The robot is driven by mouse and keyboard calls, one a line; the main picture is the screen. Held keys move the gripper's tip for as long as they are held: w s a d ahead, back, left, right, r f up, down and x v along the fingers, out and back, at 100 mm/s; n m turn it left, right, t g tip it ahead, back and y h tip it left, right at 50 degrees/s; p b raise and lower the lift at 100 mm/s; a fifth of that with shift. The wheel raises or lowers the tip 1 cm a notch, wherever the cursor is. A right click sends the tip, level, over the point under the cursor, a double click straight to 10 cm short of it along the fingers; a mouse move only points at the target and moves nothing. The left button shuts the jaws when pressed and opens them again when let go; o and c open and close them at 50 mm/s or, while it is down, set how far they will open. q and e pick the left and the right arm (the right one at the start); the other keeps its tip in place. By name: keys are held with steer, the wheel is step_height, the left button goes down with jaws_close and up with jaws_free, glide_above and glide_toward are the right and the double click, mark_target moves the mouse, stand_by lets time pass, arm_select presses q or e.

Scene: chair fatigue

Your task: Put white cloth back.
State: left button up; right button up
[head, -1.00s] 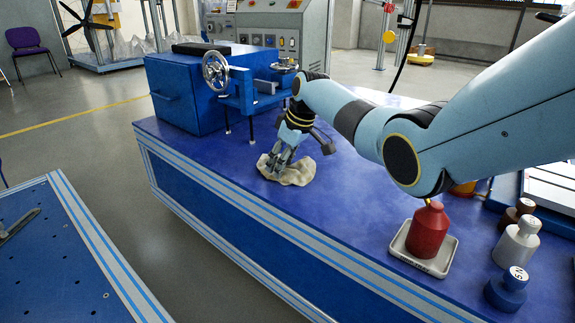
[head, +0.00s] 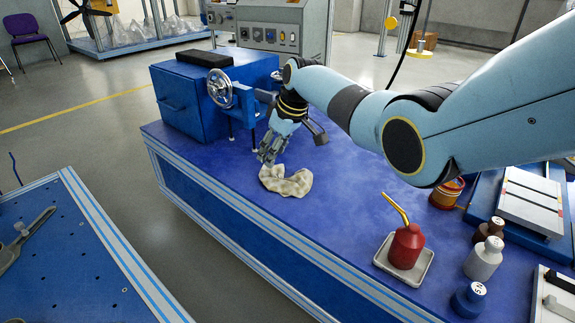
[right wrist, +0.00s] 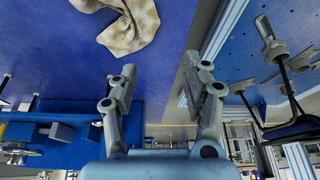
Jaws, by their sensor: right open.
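The white cloth (head: 287,182) lies crumpled on the blue table (head: 330,210), near its front edge. It is cream-white and also shows at the top of the right wrist view (right wrist: 125,22). My right gripper (head: 266,158) is just behind the cloth, by the blue vise-like fixture. In the right wrist view my right gripper (right wrist: 168,85) has its two fingers spread, with nothing between them; the cloth lies beyond the fingertips. My left gripper does not show.
A blue machine with a handwheel (head: 219,87) stands at the table's left end. A red oil can (head: 406,247) stands in a white tray (head: 381,261) at the right, near several weights (head: 484,259). The table between cloth and tray is clear. A second blue table (head: 75,255) stands front left.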

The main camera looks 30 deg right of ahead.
steer(key=shift+f, duration=0.3)
steer(key=shift+c, duration=1)
steer(key=shift+d+f, duration=0.15)
steer(key=shift+d, duration=0.1)
steer(key=shift+c, duration=1.2)
steer(key=d+b, duration=0.1)
steer(key=d, duration=0.2)
steer(key=d+f+b, duration=0.1)
steer(key=d, duration=0.2)
steer(key=d+f, duration=0.1)
steer(key=d, duration=0.2)
steer(key=shift+s+f+b, duration=0.15)
steer(key=shift+s+b, duration=0.05)
steer(key=shift+b, duration=0.2)
jaws_close()
steer(key=shift+s+d+f+b, duration=0.1)
steer(key=shift+d+f+b, duration=0.1)
steer(key=shift+f+b, duration=1.2)
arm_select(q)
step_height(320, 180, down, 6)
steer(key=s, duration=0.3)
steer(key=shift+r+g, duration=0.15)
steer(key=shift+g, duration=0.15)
arm_select(e)
steer(key=shift+r, duration=0.15)
